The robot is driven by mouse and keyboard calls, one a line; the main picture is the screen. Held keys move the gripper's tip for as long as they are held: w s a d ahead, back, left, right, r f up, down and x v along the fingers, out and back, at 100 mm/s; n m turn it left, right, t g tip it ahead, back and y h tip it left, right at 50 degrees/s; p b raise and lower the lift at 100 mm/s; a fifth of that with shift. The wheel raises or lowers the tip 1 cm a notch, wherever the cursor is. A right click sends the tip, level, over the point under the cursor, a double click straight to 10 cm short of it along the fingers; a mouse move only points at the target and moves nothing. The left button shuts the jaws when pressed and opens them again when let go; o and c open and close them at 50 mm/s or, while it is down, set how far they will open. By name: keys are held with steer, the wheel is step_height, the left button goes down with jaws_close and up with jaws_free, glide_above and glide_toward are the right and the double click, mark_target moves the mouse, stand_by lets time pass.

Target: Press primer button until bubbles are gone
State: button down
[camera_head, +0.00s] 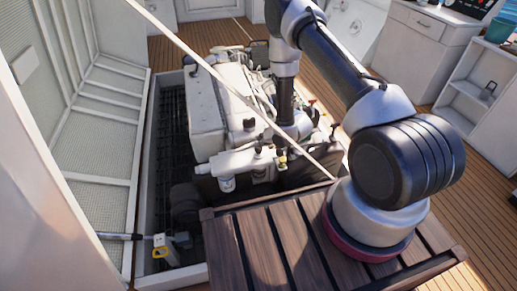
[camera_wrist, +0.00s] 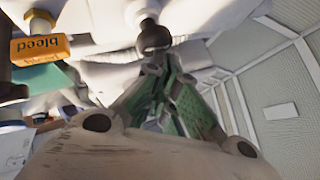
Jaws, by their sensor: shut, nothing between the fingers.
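In the wrist view my gripper (camera_wrist: 164,68) is shut and empty, its green-padded fingers together. Just beyond the fingertips is a dark round knob (camera_wrist: 152,36) on a pale fitting, possibly the primer button; I cannot tell whether the fingers touch it. An orange tag reading "bleed" (camera_wrist: 40,48), upside down, is at the upper left. In the head view my arm reaches down to the white engine (camera_head: 205,105), and my fingertips are hidden there. No bubbles can be made out in either view.
The engine sits in an open floor hatch. The raised hatch lid (camera_head: 105,130) stands at the left, with a thin strut (camera_head: 215,75) crossing above the engine. Slatted wooden boards (camera_head: 270,245) lie in front. White cabinets (camera_head: 415,45) stand at the back right.

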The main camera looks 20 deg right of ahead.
steer(key=shift+f, duration=0.85)
stand_by(0.5)
steer(key=shift+r, duration=1.35)
steer(key=shift+r, duration=0.1)
steer(key=shift+r, duration=2.4)
